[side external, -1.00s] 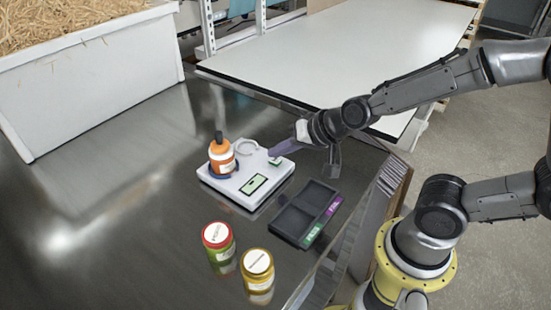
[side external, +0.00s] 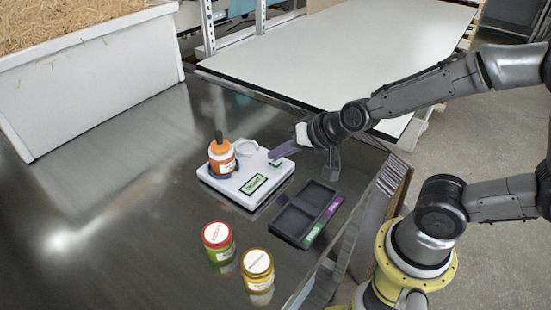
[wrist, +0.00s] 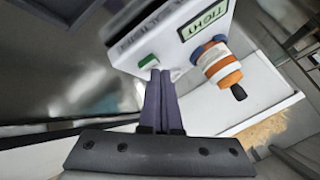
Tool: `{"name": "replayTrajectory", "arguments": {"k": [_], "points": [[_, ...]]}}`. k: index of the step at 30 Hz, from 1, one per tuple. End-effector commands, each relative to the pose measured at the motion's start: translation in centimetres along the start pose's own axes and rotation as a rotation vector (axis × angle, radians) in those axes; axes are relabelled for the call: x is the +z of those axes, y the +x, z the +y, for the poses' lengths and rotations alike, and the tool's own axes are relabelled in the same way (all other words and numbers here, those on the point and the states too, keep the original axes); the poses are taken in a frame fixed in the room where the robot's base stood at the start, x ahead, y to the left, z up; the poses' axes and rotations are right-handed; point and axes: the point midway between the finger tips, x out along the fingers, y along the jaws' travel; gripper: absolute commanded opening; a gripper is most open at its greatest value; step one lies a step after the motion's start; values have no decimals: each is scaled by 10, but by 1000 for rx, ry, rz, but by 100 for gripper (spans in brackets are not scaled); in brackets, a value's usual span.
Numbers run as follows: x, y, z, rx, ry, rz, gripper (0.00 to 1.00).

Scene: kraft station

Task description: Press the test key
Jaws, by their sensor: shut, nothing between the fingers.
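The white tester (side external: 225,188) sits on the dark metal table. Its green test key (side external: 275,163) is at the right corner and also shows in the wrist view (wrist: 148,61). Its display (side external: 254,185) reads "TIGHT" in the wrist view (wrist: 204,20). An orange bottle with a white label and dark dropper top (side external: 222,158) stands upright in a blue ring on the tester. My gripper (side external: 273,154) is shut and empty, its purple fingertips (wrist: 159,74) right at the key. I cannot tell whether they touch it.
A black two-compartment tray (side external: 294,222) with green and purple labels lies right of the tester. A red-lidded jar (side external: 216,236) and a yellow-lidded jar (side external: 257,263) stand in front. A white bin of straw (side external: 90,75) is at the back left.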

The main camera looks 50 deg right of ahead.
Motion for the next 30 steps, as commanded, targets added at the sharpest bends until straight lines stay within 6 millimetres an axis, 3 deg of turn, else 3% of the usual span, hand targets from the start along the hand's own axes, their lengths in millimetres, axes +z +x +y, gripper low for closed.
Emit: {"name": "replayTrajectory", "arguments": {"k": [30], "points": [[-7, -11, -7, 1, 0, -1, 0]]}}
